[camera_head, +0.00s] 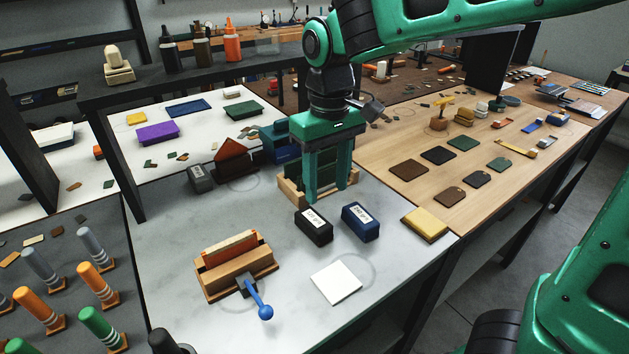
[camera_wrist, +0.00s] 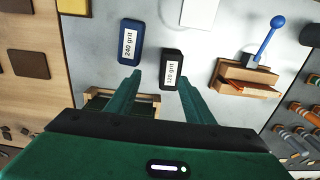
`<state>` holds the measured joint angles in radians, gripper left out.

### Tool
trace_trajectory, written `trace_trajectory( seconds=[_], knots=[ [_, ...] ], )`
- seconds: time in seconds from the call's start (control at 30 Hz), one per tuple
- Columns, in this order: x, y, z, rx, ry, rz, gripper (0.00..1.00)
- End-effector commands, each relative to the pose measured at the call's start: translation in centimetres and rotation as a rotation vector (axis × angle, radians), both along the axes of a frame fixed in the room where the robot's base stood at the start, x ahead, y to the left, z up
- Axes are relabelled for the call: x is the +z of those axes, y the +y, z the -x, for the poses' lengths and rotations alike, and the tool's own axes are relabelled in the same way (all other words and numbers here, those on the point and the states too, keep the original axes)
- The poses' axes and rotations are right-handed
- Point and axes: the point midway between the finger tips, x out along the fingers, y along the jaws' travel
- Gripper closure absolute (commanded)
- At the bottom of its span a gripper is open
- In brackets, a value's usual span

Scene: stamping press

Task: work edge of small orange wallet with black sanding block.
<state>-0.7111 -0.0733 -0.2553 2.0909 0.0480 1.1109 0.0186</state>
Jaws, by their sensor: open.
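The black sanding block (camera_head: 313,226), labelled "120 grit", lies on the pale bench top. It also shows in the wrist view (camera_wrist: 171,76), where one finger partly overlaps it. The small orange wallet (camera_head: 229,247) stands edge-up in a wooden clamp (camera_head: 235,276) with a blue-knobbed lever; the wallet also shows in the wrist view (camera_wrist: 250,89). My gripper (camera_head: 326,198) is open and empty, pointing down just behind the black block in the head view. I cannot tell whether a fingertip touches the block.
A blue block (camera_head: 361,223), labelled "240 grit", lies just right of the black one. A white square pad (camera_head: 336,283) is in front. A wooden tray (camera_head: 291,190) is behind my fingers. A yellow pad (camera_head: 425,224) lies at the right. The bench between clamp and blocks is clear.

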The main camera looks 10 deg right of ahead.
Motion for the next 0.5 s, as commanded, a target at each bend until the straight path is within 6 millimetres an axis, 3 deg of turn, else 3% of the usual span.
trace_trajectory(
  seconds=[0.03,0.17,0.5],
  knots=[
    [0.0,1.2,-0.1,0.027,-0.001,0.002,0.52],
    [0.1,2.5,-0.1,0.058,-0.001,0.003,0.52],
    [-1.7,2.6,-0.2,0.061,0.001,0.003,0.52]
  ],
)
